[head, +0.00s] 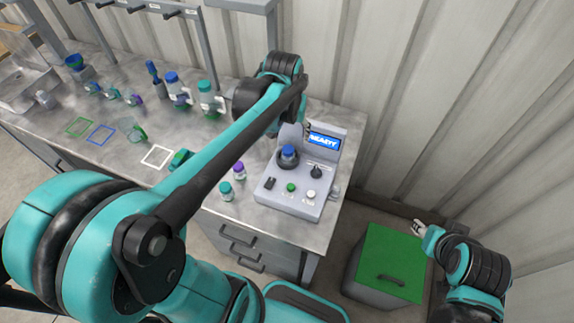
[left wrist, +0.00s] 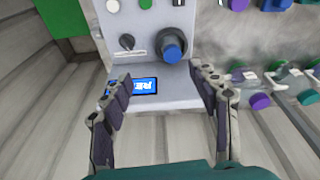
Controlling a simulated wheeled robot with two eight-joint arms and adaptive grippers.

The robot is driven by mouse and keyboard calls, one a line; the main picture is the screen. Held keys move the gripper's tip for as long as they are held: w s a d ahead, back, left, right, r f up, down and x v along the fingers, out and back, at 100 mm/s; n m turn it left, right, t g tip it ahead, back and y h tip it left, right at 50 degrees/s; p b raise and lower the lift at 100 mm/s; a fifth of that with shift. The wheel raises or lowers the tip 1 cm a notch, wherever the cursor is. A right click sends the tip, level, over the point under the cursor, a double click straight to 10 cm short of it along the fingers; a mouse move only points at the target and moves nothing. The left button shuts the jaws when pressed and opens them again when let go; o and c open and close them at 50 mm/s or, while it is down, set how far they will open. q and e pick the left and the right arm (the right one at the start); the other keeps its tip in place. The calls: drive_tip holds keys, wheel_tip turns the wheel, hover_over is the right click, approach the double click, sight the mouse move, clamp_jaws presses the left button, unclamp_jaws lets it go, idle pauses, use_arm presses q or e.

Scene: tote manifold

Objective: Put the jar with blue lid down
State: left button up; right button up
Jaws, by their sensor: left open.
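A small jar with a blue lid (head: 288,151) stands upright in the dark round seat on top of the grey machine (head: 292,197). Its blue lid also shows in the left wrist view (left wrist: 172,53), just beyond my fingertips. My left gripper (left wrist: 160,76) is open and empty, its two fingers spread with a gap to the jar. In the head view my left arm reaches over the bench to the machine, and its fingers are mostly hidden. My right gripper (head: 417,227) is at the lower right, over the green-topped box, far from the jar; its jaw state is unclear.
The machine has a lit display (head: 325,141), knob and buttons. A purple-lidded jar (head: 239,171) and a teal-lidded jar (head: 226,190) stand left of it. Larger bottles (head: 211,100) stand further back. A white square outline (head: 157,156) marks the bench. The green-topped box (head: 391,255) stands right.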

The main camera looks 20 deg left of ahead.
use_arm(q)
drive_tip(key=s+d+m+t, duration=0.2)
drive_tip(key=s+d+t, duration=0.2)
drive_tip(key=s, duration=0.8)
drive_tip(key=shift+d+f+t, duration=0.25)
drive_tip(key=shift+d+t, duration=0.1)
drive_tip(key=shift+t, duration=0.05)
drive_tip(key=shift+s, duration=0.1)
